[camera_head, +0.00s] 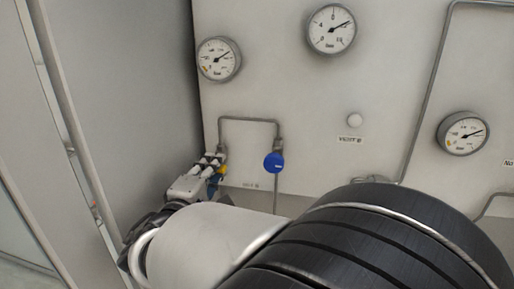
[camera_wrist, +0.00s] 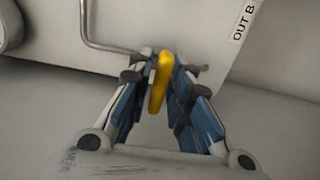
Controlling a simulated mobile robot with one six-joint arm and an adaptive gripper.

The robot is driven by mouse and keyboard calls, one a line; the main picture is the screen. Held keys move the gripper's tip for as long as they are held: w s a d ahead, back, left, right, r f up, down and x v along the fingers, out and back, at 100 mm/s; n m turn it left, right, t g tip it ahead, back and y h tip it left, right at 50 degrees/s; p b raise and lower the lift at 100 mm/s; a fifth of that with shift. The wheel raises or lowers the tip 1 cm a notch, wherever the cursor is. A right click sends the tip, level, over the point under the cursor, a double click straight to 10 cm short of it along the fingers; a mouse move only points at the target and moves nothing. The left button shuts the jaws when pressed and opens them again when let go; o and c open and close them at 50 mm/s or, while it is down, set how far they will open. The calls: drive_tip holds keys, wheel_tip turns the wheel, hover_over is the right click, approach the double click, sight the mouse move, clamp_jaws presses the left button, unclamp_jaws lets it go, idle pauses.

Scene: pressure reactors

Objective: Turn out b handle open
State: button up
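The out b handle is a slim yellow lever (camera_wrist: 160,82) in the wrist view, in the middle and tilted slightly from upright. My gripper (camera_wrist: 164,60) has blue-padded fingers on both sides of it. The fingertips close in on its upper end, with narrow gaps beside its lower end. The "OUT B" label (camera_wrist: 242,20) is on the panel at upper right. In the head view my gripper (camera_head: 216,166) is at the lower left of the panel, with a bit of yellow handle (camera_head: 221,169) showing at its tips. My arm hides the area below.
A thin bent pipe (camera_head: 248,119) runs above my gripper to a round blue knob (camera_head: 274,162) close on its right. Gauges (camera_head: 219,59) (camera_head: 331,29) (camera_head: 462,133) sit higher on the panel. A grey side wall (camera_head: 120,90) stands close on the left.

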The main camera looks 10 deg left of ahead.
clamp_jaws()
drive_tip(key=shift+n, duration=0.3)
drive_tip(key=n, duration=0.8)
drive_tip(key=n+p, duration=0.2)
drive_tip(key=n, duration=0.2)
drive_tip(key=shift+r+n+p, duration=0.1)
drive_tip(key=shift+n+p, duration=0.2)
drive_tip(key=n+p, duration=0.3)
drive_tip(key=n, duration=0.1)
drive_tip(key=shift+n, duration=0.4)
